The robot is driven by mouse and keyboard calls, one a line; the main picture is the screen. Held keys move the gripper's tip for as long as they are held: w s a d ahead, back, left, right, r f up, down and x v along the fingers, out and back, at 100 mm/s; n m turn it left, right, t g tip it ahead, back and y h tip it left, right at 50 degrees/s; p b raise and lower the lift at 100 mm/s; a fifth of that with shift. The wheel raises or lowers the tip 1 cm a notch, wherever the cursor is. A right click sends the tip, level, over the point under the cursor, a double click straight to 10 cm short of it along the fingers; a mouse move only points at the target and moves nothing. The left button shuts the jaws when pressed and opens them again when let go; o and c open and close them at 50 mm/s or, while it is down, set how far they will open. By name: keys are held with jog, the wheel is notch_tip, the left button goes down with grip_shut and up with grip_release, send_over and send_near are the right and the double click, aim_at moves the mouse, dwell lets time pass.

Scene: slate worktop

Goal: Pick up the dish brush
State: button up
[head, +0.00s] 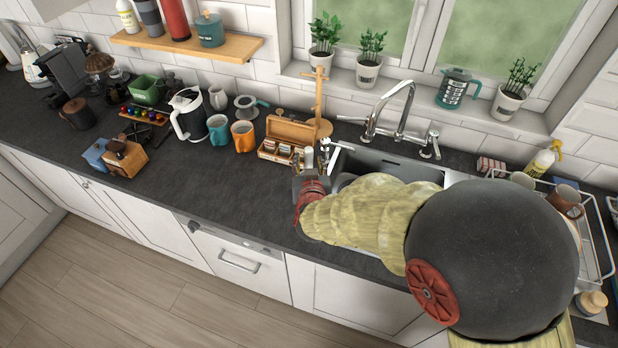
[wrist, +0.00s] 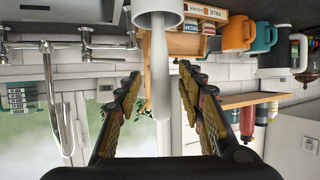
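In the wrist view, which is upside down, a pale, slender handle (wrist: 160,75) stands in a white round holder (wrist: 157,18); it looks like the dish brush. Its head is hidden in the holder. My gripper (wrist: 158,80) is open, with one finger on each side of the handle and a visible gap on both sides. In the head view my gripper (head: 318,160) is at the left end of the sink, and my arm covers much of the sink. The brush cannot be made out clearly there.
A wooden tea box (head: 292,129) and a wooden mug stand (head: 319,100) are close by the gripper. An orange mug (head: 243,136) and teal mug (head: 219,130) stand farther left. The tap (head: 393,115) rises behind the sink.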

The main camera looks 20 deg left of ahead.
jog(key=shift+x, duration=0.85)
grip_shut()
